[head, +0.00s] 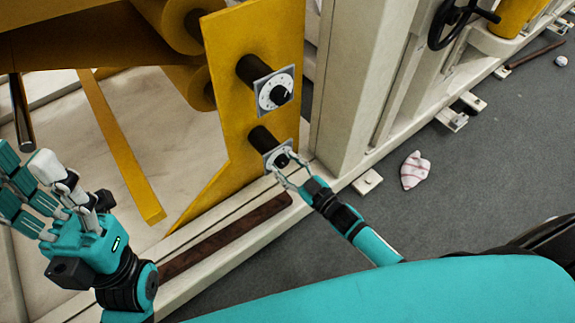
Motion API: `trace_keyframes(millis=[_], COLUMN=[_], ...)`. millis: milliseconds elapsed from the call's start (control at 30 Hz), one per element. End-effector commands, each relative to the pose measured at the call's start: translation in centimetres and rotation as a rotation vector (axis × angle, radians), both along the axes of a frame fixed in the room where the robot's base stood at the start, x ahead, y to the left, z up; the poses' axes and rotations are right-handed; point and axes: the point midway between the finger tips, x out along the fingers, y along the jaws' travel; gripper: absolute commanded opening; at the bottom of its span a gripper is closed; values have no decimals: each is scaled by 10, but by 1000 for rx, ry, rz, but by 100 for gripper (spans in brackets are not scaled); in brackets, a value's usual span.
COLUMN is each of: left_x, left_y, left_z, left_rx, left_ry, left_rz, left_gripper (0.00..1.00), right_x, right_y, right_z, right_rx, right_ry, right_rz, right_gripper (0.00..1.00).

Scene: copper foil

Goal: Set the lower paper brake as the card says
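The lower paper brake (264,140) is a dark cylinder on the yellow plate, with a pale square dial on its end. The dial's black knob (282,160) is partly covered by my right gripper (287,169). Its two thin fingers reach up to the dial and stand apart on either side of the knob's lower part; I cannot tell whether they touch it. The upper paper brake (275,90) has a similar dial with a black knob. My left gripper (42,185) is at the far left, away from the brakes, its fingers spread. I see no card.
The yellow plate (225,60) stands on a cream machine frame (350,80). Yellow rolls (175,25) are at the upper left. A brown strip (230,235) lies along the base. A striped crumpled piece (414,170) lies on the grey floor, which is mostly clear. A black handwheel (440,25) is at the upper right.

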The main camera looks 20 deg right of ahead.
Motion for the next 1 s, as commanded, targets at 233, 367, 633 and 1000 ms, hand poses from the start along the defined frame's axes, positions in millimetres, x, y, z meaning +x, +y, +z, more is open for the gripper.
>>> trace_keyframes(millis=[233, 367, 633, 1000], left_x=[0, 0, 0, 0], left_y=[0, 0, 0, 0], left_z=[0, 0, 21, 25], left_rx=[0, 0, 0, 0], left_ry=[1, 1, 1, 0], left_rz=[0, 0, 0, 1], left_gripper=[40, 40, 40, 40], right_x=[0, 0, 0, -1], right_y=[0, 0, 1, 1], right_z=[0, 0, 4, 0], right_rx=[0, -4, -266, -446], right_ry=[0, -2, -96, -163], right_rz=[0, 0, -2, 0], right_gripper=[13, 4, 4, 4])
